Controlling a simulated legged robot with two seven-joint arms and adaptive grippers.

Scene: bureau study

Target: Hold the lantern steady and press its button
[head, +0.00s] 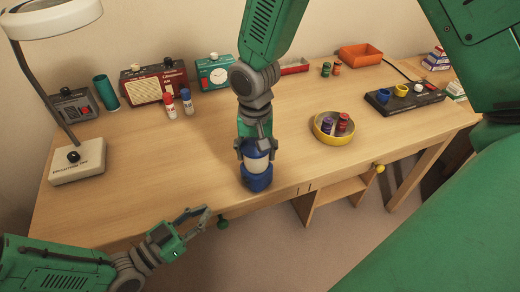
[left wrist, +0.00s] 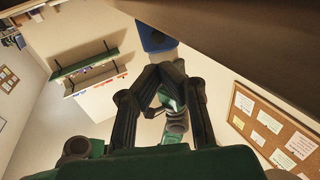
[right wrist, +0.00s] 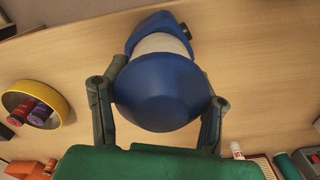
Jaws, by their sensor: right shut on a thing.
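The lantern (head: 257,166), with a blue top and base and a pale middle, stands near the front edge of the desk. My right gripper (head: 257,147) comes down from above and is shut on its upper part. In the right wrist view the blue top (right wrist: 162,88) of the lantern sits between the fingers (right wrist: 158,110). A small dark knob (right wrist: 186,31) shows on its base; I cannot tell if it is the button. My left gripper (head: 205,217) is by the desk's front edge, left of the lantern and apart from it. Its fingertips (left wrist: 163,72) are together, with nothing between them.
A yellow bowl (head: 318,136) with spools stands right of the lantern. A lamp base (head: 77,166) is at the left. A red radio (head: 150,88), glue sticks and a teal clock (head: 213,75) stand at the back. The desk top (head: 150,150) left of the lantern is clear.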

